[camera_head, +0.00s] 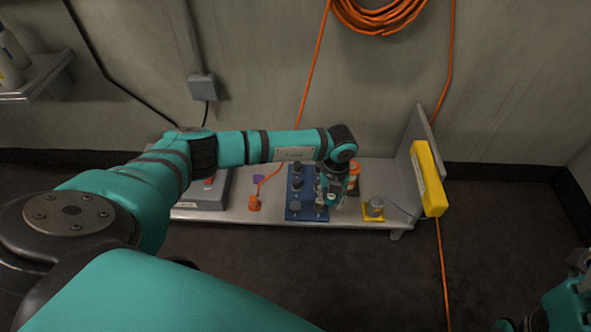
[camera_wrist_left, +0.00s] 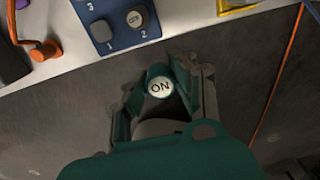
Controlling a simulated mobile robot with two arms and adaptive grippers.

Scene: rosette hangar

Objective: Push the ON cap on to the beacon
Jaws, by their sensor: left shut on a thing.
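My left gripper (camera_head: 333,198) hangs over the front of the bench, by the blue rack. In the left wrist view, my left gripper (camera_wrist_left: 160,98) is shut on the ON cap (camera_wrist_left: 160,87), whose round white top reads "ON". The cap is held clear of the rack and appears in front of the bench edge.
The blue rack (camera_head: 295,213) holds several dark caps; its numbered places show in the left wrist view (camera_wrist_left: 110,38). An orange and black item (camera_head: 354,179) stands behind the gripper. An orange plug (camera_head: 254,203) is left of the rack. A yellow box (camera_head: 428,178) is at the bench's right end.

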